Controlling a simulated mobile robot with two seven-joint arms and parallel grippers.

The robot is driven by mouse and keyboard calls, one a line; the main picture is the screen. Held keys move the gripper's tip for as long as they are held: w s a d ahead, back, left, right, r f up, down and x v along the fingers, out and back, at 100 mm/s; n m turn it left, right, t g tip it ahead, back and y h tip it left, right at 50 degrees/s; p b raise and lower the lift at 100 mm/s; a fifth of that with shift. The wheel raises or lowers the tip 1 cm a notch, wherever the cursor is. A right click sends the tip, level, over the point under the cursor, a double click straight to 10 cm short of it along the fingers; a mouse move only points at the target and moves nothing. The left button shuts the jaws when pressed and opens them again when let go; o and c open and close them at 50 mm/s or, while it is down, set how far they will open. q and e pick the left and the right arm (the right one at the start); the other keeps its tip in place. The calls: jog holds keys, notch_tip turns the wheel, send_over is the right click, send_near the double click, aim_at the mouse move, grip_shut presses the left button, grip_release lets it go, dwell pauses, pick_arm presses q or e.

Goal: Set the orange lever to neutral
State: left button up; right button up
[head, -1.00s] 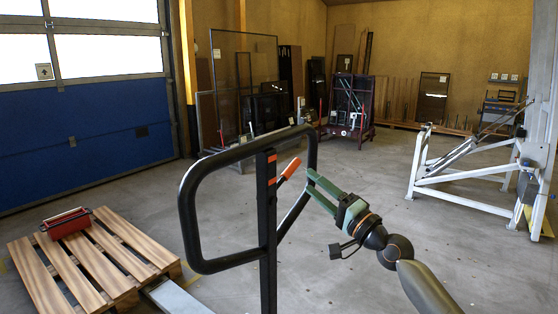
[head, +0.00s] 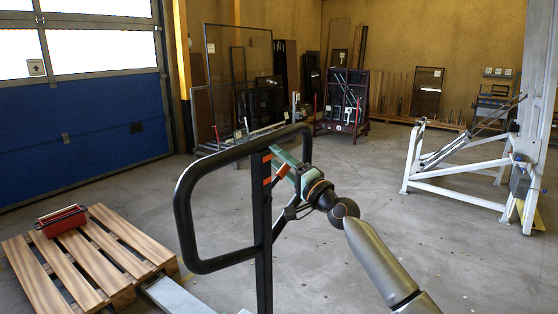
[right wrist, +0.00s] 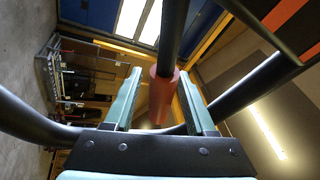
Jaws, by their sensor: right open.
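The orange lever (head: 282,171) sits at the black upright post of a black loop handle (head: 186,215). My right gripper (head: 280,157), with green fingers, reaches in from the right, right beside the lever. Its fingertips are partly hidden near the post. In the right wrist view, the orange lever (right wrist: 163,98) appears between the two green fingers of my open right gripper (right wrist: 159,74), with a gap on either side. I cannot tell whether a finger touches it. My left gripper is not in view.
The black handle tubes (right wrist: 268,80) pass close around the right gripper. A wooden pallet (head: 120,240) with a red box (head: 62,220) on it lies at the lower left. A white metal frame (head: 465,175) stands at the right. The floor between is mostly clear.

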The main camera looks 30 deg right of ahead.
grip_shut()
dwell(0.4)
dwell(1.0)
